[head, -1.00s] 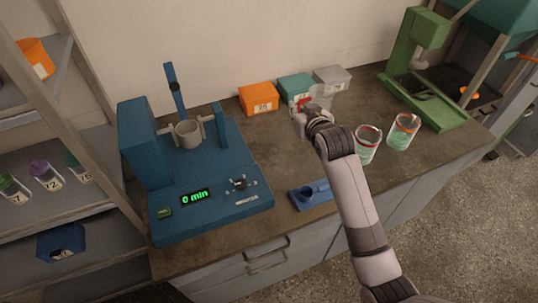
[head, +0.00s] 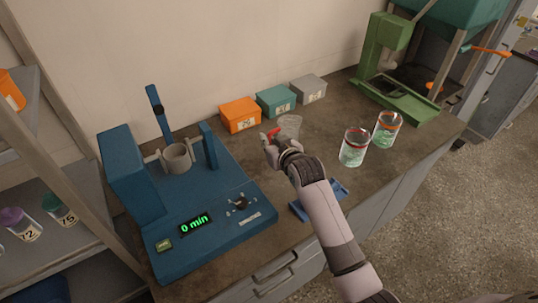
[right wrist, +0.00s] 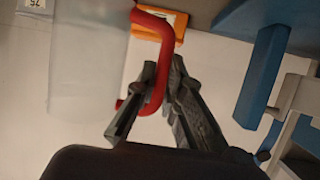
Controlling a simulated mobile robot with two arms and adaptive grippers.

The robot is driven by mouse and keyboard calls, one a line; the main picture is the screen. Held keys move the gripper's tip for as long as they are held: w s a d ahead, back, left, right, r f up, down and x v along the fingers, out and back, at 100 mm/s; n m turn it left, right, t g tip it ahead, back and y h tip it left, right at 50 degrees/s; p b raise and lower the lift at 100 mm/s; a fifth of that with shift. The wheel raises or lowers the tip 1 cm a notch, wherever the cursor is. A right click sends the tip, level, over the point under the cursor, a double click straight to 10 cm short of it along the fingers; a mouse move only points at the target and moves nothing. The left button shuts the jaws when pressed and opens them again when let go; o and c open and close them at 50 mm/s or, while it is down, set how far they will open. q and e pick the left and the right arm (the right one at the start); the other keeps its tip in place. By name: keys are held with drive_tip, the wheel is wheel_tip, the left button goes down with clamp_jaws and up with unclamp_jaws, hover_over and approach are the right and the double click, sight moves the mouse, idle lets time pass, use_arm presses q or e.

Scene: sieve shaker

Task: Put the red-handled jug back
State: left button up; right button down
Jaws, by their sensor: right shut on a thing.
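The jug (head: 291,126) is clear, with a red handle (head: 273,132), in front of the teal box in the head view. My right gripper (head: 268,145) is at the handle side. In the right wrist view, the two dark fingers (right wrist: 164,78) are closed around the upright part of the red handle (right wrist: 164,47). The clear jug body (right wrist: 88,62) is left of them there. I cannot tell whether the jug's base touches the bench. My left gripper is not in view.
A blue shaker machine (head: 130,175) with a "0 min" display stands left. Orange (head: 240,114), teal (head: 276,100) and grey (head: 308,90) boxes line the wall. A green machine (head: 375,60) stands back right.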

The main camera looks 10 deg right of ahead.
drive_tip(key=shift+f, duration=2.95)
drive_tip(key=shift+f, duration=0.15)
drive_tip(key=c, duration=1.7)
unclamp_jaws()
drive_tip(key=v, duration=1.2)
drive_tip(key=shift+r, duration=0.2)
